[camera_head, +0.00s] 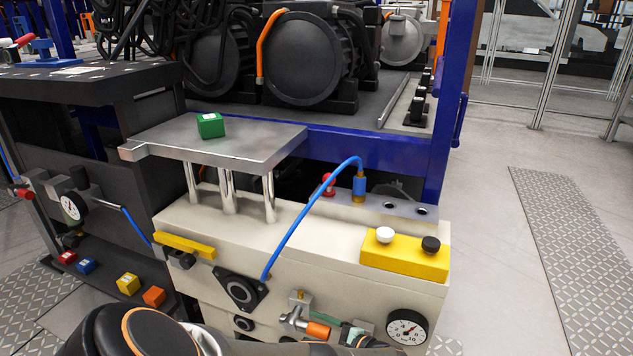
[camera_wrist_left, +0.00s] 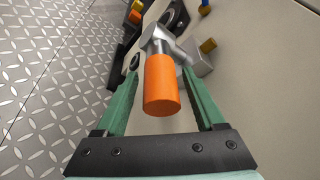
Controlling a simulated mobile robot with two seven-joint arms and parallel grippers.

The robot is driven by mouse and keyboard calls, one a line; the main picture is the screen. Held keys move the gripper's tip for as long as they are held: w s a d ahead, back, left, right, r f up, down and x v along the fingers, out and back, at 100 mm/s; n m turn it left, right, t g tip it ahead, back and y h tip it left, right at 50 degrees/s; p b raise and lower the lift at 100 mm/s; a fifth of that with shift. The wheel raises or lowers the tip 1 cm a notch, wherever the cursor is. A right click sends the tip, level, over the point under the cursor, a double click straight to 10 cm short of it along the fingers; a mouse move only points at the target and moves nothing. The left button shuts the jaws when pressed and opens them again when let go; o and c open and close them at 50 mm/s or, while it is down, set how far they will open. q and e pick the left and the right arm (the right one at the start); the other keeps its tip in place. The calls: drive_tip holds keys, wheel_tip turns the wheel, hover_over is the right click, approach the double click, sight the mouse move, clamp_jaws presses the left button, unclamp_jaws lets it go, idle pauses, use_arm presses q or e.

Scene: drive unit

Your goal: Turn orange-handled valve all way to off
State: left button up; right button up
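The valve's orange handle (camera_head: 318,330) is low on the front of the cream drive unit, beside its silver valve body (camera_head: 297,313). In the left wrist view the orange handle (camera_wrist_left: 162,85) is a thick cylinder on a silver stem. My left gripper (camera_wrist_left: 160,78) is open, with one green finger on each side of the handle and a visible gap on both sides. In the head view my left gripper (camera_head: 347,334) is partly hidden by my own arm at the bottom edge. My right gripper is in neither view.
A pressure gauge (camera_head: 408,328) sits right of the valve, and a black round fitting (camera_head: 240,291) left of it. A blue hose (camera_head: 312,204) arches above. A yellow button box (camera_head: 405,254) is on the upper right. Patterned floor plates (camera_wrist_left: 52,60) lie beside the unit.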

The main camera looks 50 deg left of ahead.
use_arm(q)
drive_tip(key=v, duration=1.2)
drive_tip(key=shift+d+b, duration=0.25)
drive_tip(key=shift+b, duration=0.1)
drive_tip(key=shift+w, duration=0.1)
idle(0.9)
